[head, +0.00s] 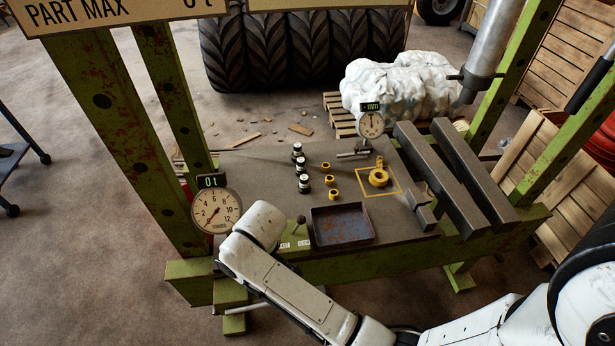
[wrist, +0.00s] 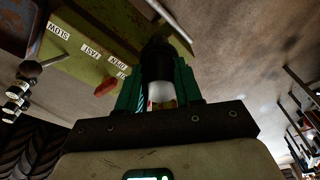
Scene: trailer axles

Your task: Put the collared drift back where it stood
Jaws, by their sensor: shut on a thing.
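In the wrist view my gripper (wrist: 158,74) has its teal fingers shut on a dark piece with a white band (wrist: 160,92), which looks like a drift. Its black end (wrist: 157,62) points away from the palm, and its lower end is partly hidden between the fingers. I cannot make out a collar clearly. In the head view my gripper and the held piece are hidden by my arm. Several black-and-white drifts (head: 304,184) stand in a row on the bench (head: 255,165). A larger yellow piece (head: 378,178) sits inside a yellow painted square.
A blue tray (head: 342,226) stands at the bench's front edge, right of a small lever (head: 301,219). A round dial (head: 217,210) is at the left post. A dial gauge (head: 371,126) stands at the back. Dark steel beams (head: 470,172) fill the right side.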

